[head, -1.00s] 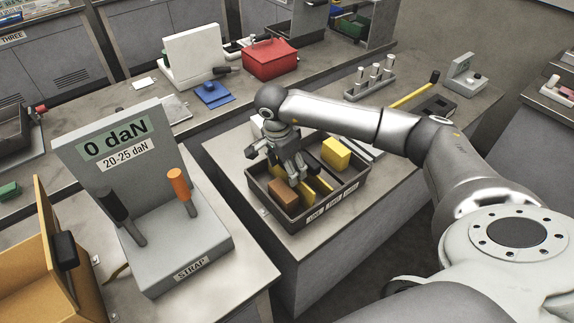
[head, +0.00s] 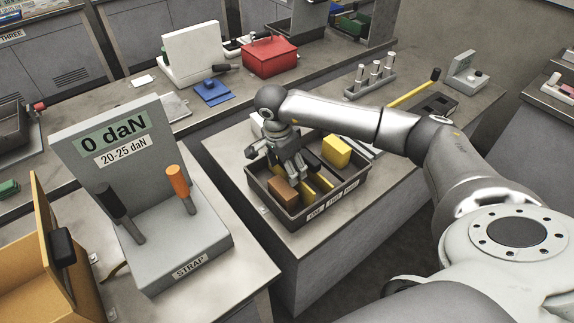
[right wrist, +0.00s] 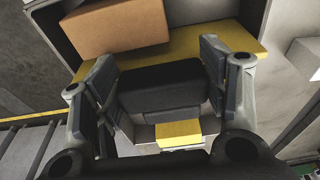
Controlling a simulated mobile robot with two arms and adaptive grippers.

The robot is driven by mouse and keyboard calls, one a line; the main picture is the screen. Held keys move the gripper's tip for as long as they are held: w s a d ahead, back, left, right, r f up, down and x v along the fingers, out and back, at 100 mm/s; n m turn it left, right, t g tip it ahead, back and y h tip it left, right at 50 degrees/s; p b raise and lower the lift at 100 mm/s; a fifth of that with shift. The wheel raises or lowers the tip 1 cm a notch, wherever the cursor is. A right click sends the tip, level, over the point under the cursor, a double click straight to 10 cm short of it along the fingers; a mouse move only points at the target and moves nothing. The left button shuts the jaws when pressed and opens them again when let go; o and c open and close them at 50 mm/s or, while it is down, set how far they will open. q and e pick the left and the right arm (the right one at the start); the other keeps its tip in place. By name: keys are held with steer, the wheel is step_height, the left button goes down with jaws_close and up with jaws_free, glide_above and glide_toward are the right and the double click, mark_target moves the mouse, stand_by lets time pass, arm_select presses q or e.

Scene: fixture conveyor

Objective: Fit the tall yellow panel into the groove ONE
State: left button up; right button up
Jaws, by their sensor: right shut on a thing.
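The tall yellow panel (right wrist: 172,48) shows as a yellow strip beside a brown block in the right wrist view. In the head view, parts of the yellow panel (head: 321,183) show in the dark grey tray, partly covered by my gripper. My right gripper (head: 296,172) reaches down into the tray. In the right wrist view, my right gripper (right wrist: 158,80) is shut on a black handle-like piece (right wrist: 160,88) in front of the yellow strip. How that piece joins the panel is hidden. I cannot identify groove ONE. My left gripper is not in view.
The tray (head: 292,220) also holds the brown block (head: 282,191) and a yellow block (head: 337,151). A grey strap station (head: 190,245) with black and orange levers stands to the left. A red box (head: 270,57) and blue item (head: 212,92) lie behind.

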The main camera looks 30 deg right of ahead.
stand_by(0.3)
steer(key=o, duration=1.3)
steer(key=shift+f, duration=0.1)
